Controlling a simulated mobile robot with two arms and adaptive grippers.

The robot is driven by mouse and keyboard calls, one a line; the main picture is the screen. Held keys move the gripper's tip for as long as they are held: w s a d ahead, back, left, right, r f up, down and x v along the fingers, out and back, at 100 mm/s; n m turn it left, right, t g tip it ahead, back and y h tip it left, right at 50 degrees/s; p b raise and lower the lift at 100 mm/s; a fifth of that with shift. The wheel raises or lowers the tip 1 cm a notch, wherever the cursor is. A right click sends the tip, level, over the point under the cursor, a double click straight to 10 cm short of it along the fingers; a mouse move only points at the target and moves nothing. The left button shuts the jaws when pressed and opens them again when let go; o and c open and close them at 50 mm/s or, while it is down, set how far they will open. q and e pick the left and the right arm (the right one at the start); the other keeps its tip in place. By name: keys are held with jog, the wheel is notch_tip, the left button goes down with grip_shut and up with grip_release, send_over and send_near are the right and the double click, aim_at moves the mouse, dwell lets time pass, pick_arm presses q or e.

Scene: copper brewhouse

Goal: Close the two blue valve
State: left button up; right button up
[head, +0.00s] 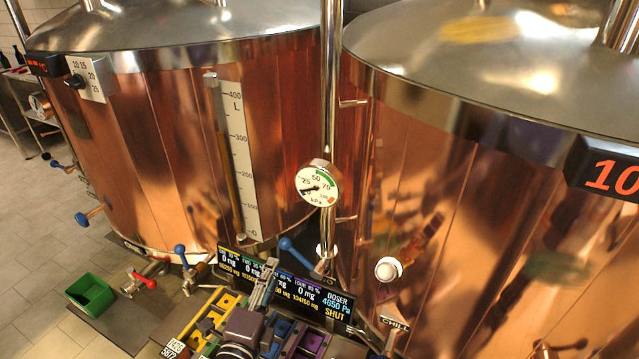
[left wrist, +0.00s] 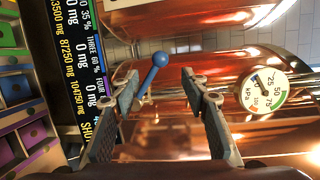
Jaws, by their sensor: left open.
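A blue lever valve (head: 297,250) stands at the foot of the steel pipe between the two copper tanks. In the left wrist view its blue-knobbed lever (left wrist: 153,73) shows between and beyond the fingertips, with no visible grip on it. Another blue lever valve (head: 183,257) sits on a pipe at the foot of the left tank. My right gripper is not visible.
A red-handled valve (head: 144,280) and a green bin (head: 90,294) are at the lower left. A pressure gauge (head: 319,183) is on the steel pipe. The doser display (head: 335,304) and colored blocks (head: 207,318) crowd the area around my gripper. Floor is clear at far left.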

pick_arm(q)
jog(key=shift+c, duration=0.3)
jog(key=shift+d, duration=0.2)
jog(key=shift+c, duration=1.3)
jog(key=d+n, duration=0.1)
jog(key=d, duration=0.1)
jog(key=s+d+r+n+y+b, duration=0.1)
jog(key=d+n, duration=0.1)
jog(key=s+d+r+n+b, duration=0.1)
jog(key=d+n, duration=0.1)
jog(key=d, duration=0.1)
jog(key=shift+s+r+y, duration=0.1)
jog(key=shift+s+y, duration=0.15)
jog(key=shift+y, duration=0.15)
grip_shut()
jog(key=p, duration=0.1)
send_over(300, 257)
jog(key=s+d, duration=0.2)
jog(key=d, duration=0.1)
jog(key=shift+n, duration=0.4)
jog(key=shift+w+a+f+p, duration=0.15)
jog(key=shift+a+f, duration=0.2)
jog(key=shift+a, duration=0.35)
jog(key=shift+w+a+f+p, duration=0.15)
jog(key=shift+a+f, duration=0.15)
jog(key=shift+a, duration=0.35)
jog(key=shift+a+f+p, duration=0.15)
jog(key=shift+a+f, duration=0.2)
jog(key=shift+a, duration=0.35)
